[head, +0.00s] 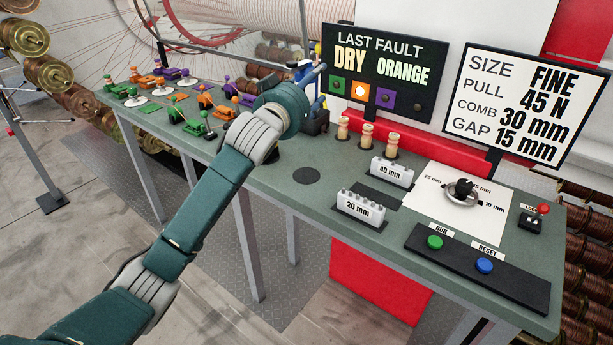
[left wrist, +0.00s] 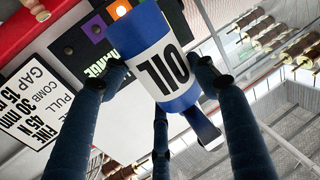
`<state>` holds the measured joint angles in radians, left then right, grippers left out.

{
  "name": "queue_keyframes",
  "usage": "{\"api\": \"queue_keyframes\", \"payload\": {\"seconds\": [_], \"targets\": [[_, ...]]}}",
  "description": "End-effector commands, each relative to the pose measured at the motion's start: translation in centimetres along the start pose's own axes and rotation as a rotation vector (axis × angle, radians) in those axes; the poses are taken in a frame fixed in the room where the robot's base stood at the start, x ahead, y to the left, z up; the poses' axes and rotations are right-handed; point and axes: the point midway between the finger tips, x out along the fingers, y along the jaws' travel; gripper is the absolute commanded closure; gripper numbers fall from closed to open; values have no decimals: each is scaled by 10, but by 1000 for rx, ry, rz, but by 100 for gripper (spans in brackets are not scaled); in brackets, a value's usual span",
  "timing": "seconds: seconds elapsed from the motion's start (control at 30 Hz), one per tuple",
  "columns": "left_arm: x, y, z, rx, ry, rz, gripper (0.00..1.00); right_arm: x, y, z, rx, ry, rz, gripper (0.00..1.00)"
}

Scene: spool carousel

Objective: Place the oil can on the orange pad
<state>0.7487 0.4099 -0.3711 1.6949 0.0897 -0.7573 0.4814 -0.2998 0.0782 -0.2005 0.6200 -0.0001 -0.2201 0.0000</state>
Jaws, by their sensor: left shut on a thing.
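The oil can (left wrist: 165,65) is blue with a white label reading OIL. In the left wrist view it sits between the dark fingers of my left gripper (left wrist: 150,62), which is shut on it. In the head view my left gripper (head: 312,92) is over the bench's back edge, left of the fault sign, and the arm and fingers hide most of the can. My right gripper is not in view.
The green bench (head: 270,170) carries orange, green and purple devices (head: 207,100) at left. Wooden pegs (head: 367,134), 40 mm (head: 392,171) and 20 mm (head: 360,207) blocks, a dial (head: 462,194) and a button panel (head: 480,265) stand at right. Two signs rise behind.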

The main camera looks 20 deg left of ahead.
Motion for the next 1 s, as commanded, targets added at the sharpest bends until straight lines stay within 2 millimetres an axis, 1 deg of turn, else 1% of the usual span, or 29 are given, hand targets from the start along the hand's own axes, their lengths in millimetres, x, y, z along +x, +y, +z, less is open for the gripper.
{"api": "queue_keyframes", "payload": {"seconds": [0.07, 0.17, 0.27, 0.6, 0.7, 0.8, 0.93, 1.0], "targets": [[0, 0, -1, 0, 3, 1, 74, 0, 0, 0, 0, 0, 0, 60], [0, 0, 8, 0, 1, 1, 74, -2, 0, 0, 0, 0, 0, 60], [0, 1, 29, 0, -3, 1, 74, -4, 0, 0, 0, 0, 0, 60], [-1, 1, 120, -2, -3, 2, 74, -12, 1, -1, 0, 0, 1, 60], [0, 1, 139, -1, 0, 0, 74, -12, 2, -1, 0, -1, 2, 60], [0, 1, 151, -1, 3, 0, 74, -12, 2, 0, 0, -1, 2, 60], [0, 1, 161, 0, 3, 0, 74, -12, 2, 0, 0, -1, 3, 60], [0, 1, 172, -2, 0, 1, 74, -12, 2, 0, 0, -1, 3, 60]]}}
